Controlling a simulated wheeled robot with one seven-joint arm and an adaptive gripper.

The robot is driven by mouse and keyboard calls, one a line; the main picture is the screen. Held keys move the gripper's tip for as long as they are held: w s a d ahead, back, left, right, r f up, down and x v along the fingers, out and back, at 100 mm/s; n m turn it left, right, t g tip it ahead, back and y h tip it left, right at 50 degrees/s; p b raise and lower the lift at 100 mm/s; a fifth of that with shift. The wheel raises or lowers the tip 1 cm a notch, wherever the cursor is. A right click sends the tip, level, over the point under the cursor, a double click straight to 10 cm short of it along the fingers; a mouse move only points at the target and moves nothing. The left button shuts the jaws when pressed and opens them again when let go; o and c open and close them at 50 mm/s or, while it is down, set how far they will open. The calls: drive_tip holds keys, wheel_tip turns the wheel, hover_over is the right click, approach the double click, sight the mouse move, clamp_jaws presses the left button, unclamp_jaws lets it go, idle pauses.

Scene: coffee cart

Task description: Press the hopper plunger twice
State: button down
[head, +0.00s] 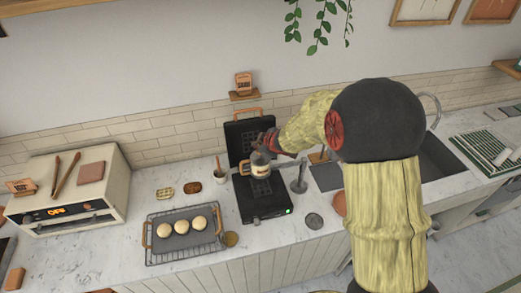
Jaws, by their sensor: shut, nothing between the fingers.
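The hopper (260,168), a small clear container with an orange-tan band and a handle on its left, is over the open waffle iron (258,213). My gripper (267,143), dark with red parts, is shut right at the top of the hopper. The plunger is hidden or too small to make out behind the fingers, so I cannot tell whether they touch it or how far down it is. My yellow-green arm comes in from the right.
The waffle iron's lid stands up behind the hopper. A grey post (299,182) stands close on the right, and a small cup (220,176) on the left. A wire rack (157,255) with three round buns and a toaster oven (112,208) are further left.

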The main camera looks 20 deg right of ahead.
drive_tip(key=shift+f+b, duration=0.3)
drive_tip(key=shift+f, duration=0.15)
idle(0.5)
drive_tip(key=shift+r, duration=0.1)
drive_tip(key=shift+r+p, duration=1.1)
drive_tip(key=shift+p, duration=0.1)
wheel_tip(320, 180, up, 5)
drive_tip(key=p, duration=0.5)
idle(1.5)
